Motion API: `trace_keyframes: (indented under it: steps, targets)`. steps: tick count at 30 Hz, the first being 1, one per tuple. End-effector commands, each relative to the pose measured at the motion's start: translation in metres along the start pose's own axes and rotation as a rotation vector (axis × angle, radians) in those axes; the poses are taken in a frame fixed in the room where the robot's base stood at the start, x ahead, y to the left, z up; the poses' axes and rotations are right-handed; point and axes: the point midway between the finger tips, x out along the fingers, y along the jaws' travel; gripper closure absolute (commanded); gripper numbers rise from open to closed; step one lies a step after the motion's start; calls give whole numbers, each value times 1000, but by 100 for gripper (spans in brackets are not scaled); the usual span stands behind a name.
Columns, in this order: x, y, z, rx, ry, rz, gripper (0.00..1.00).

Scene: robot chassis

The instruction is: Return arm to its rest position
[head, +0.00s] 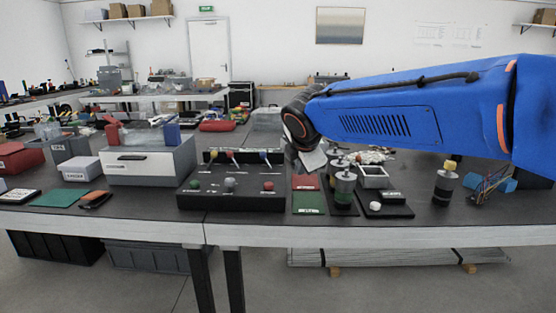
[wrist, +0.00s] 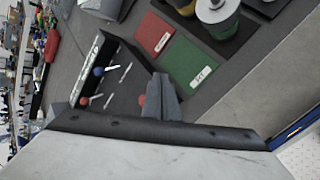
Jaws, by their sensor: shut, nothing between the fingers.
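My blue arm reaches in from the right in the head view, over the workbench (head: 240,228). Its black wrist joint is near the middle of the picture. My gripper (head: 311,160) shows only in small part below that joint, as a pale grey piece above the bench. In the wrist view my gripper (wrist: 164,98) appears as a dark grey finger shape, shut and empty. It hangs over the black box with coloured knobs (wrist: 122,82), apparently above its surface. The far side of my gripper is hidden.
The black knob box (head: 232,198) stands below and left of my gripper. A red mat (head: 305,183) and a green mat (head: 309,204) lie beside it. Metal-topped cylinders (head: 345,190) stand to the right. A white drawer unit (head: 148,164) is at left.

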Motion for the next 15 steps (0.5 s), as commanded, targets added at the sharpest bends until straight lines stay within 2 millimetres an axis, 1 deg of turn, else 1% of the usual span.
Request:
trace_keyframes:
  steps: [1, 3, 5, 6, 10, 11, 12, 14, 15]
  targets:
    - [-8, -23, 18, 95, -6, -20, 100]
    - [-16, -52, 34, 230, -11, -48, 100]
    - [-23, -78, 47, 345, -16, -71, 100]
    - [-28, -96, 54, 423, -21, -86, 100]
    - [-43, -152, 73, 672, -38, -131, 100]
    - [-46, -165, 76, 730, -42, -142, 100]
    - [-51, -183, 79, 806, -49, -155, 100]
    - [-58, -209, 83, 921, -60, -174, 100]
    - [-62, -226, 85, 999, -67, -186, 100]
